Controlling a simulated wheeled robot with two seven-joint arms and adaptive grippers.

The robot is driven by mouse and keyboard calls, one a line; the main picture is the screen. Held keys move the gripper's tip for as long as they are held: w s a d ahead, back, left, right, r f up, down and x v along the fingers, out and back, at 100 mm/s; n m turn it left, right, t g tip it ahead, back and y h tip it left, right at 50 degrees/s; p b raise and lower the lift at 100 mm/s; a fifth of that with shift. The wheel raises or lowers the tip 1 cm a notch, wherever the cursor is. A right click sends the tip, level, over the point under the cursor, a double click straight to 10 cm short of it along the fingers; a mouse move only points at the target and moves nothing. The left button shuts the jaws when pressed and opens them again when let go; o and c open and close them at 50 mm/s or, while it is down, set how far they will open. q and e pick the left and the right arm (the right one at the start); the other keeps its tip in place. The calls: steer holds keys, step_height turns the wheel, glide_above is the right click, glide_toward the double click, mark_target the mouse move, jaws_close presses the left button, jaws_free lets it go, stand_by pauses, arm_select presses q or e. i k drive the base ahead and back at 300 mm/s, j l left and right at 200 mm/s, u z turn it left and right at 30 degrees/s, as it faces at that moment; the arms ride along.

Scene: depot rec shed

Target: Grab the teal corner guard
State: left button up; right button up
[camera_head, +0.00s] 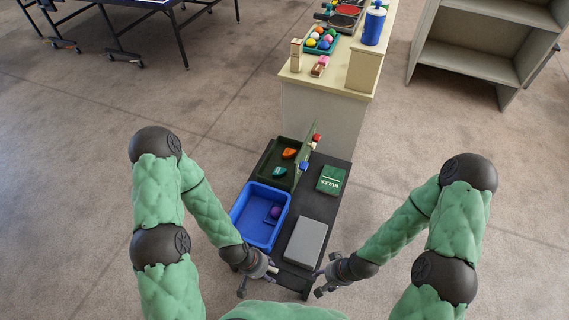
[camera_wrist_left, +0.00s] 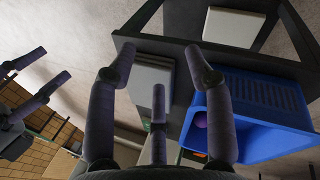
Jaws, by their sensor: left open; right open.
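The teal corner guard (camera_head: 279,172) looks like a small teal piece lying in the dark green tray (camera_head: 267,171), near its front end. An orange piece (camera_head: 289,153) lies behind it in the same tray. My left gripper (camera_head: 257,281) is open and empty at the near edge of the dark table, in front of the blue bin and well short of the guard. Its spread fingers (camera_wrist_left: 158,75) show in the left wrist view, where I cannot make out the guard. My right gripper (camera_head: 323,277) is open and empty at the table's near right corner.
The blue bin (camera_head: 236,211) holds a purple ball (camera_head: 275,212). A grey box (camera_head: 306,242) and a green rules book (camera_head: 331,179) lie to its right on the dark table (camera_head: 288,278). A green upright panel with small coloured pieces borders the tray's right side. A cream cabinet (camera_head: 322,116) stands behind.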

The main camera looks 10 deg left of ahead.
mark_target(279, 172)
steer(key=j, duration=0.75)
steer(key=k+j+z, duration=0.1)
steer(key=j, duration=0.65)
steer(key=k+j, duration=0.1)
steer(key=j, duration=0.65)
steer(key=i+j, duration=0.2)
steer(key=j, duration=0.2)
steer(key=i+j+z, duration=0.1)
steer(key=j, duration=0.25)
steer(key=i+j, duration=0.25)
steer(key=j, duration=0.15)
steer(key=i+z, duration=0.1)
steer(key=i, duration=0.5)
